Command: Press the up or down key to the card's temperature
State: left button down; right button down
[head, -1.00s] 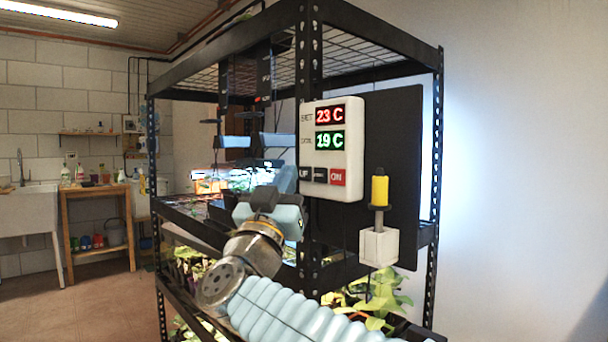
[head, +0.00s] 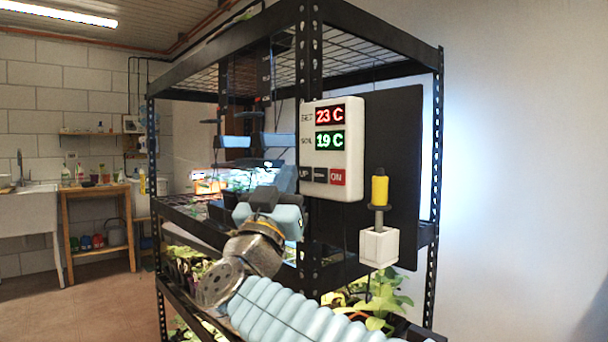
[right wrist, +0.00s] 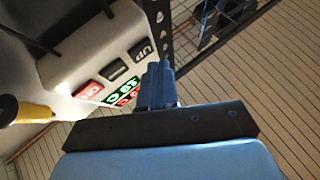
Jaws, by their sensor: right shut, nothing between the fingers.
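The white controller (head: 333,120) hangs on the rack's front post in the head view. Its red SET display (head: 330,115) reads 23 C and its green SOIL display (head: 330,140) reads 19 C. Below them sit a dark UP key (head: 305,173), a dark middle key (head: 320,175) and a red ON key (head: 338,177). My right gripper (head: 286,178) is shut and empty, just left of the key row. In the right wrist view its fingertips (right wrist: 157,82) are close to the UP key (right wrist: 141,49); contact cannot be told. I cannot make out a temperature card. My left gripper is not in view.
A yellow-handled probe (head: 379,190) stands in a white holder (head: 379,247) right of the controller, before a dark panel (head: 405,150). The black rack (head: 437,200) holds plants on its shelves. A sink and wooden table stand far left.

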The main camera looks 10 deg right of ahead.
jog(key=shift+d, duration=0.15)
jog(key=shift+w+d, duration=0.2)
jog(key=shift+w, duration=0.05)
jog(key=shift+w+d, duration=0.2)
jog(key=shift+d, duration=0.1)
dwell(0.6)
dwell(0.4)
jog(key=shift+s+a, duration=0.45)
jog(key=shift+a, duration=0.15)
jog(key=s+a, duration=0.1)
jog(key=a, duration=0.1)
jog(key=s+a, duration=0.2)
dwell(0.4)
dwell(0.5)
